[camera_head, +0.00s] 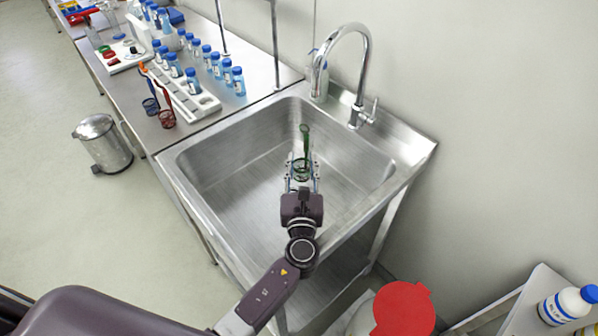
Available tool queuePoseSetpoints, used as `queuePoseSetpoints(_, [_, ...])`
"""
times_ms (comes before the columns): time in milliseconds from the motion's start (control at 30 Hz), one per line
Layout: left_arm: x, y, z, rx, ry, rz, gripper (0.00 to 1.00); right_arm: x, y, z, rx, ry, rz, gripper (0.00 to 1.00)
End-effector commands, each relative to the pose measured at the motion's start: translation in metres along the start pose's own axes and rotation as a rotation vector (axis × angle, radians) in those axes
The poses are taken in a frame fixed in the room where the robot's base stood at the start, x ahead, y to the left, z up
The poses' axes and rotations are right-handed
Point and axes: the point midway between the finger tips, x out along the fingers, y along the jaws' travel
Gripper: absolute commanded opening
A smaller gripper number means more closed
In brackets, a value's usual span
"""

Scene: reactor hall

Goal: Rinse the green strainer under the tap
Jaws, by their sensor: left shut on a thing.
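The green strainer (304,141) is in my left gripper (301,175), above the basin of the steel sink (222,172). The strainer's handle points up and away from me, and its round end sits between the fingers. My left gripper is shut on it. The tap (362,62) curves over the back right of the sink, and its spout end is above and behind the strainer. I see no water stream from it. My right gripper is not in view.
A bench (137,108) at the upper left holds racks and several blue-capped bottles. A steel bin (103,143) stands on the floor. A red lid (404,309) and a white bottle (568,305) are at the lower right.

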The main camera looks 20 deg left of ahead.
Motion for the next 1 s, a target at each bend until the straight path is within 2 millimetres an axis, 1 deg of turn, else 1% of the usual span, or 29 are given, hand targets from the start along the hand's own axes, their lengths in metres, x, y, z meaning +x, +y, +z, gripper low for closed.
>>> queuePoseSetpoints(33, [0.006, -0.001, -0.003, -0.001, -0.002, 0.001, 0.10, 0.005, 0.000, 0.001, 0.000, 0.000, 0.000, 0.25])
queuePoseSetpoints(633, [0.062, -0.017, -0.014, 0.000, -0.002, 0.001, 0.10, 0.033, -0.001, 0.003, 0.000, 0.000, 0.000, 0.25])
queuePoseSetpoints(800, [0.075, -0.020, -0.017, -0.001, -0.001, 0.001, 0.10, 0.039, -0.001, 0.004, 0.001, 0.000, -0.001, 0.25])
queuePoseSetpoints(1000, [0.083, -0.022, -0.017, -0.001, -0.001, 0.001, 0.10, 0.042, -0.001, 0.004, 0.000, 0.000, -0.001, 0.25])
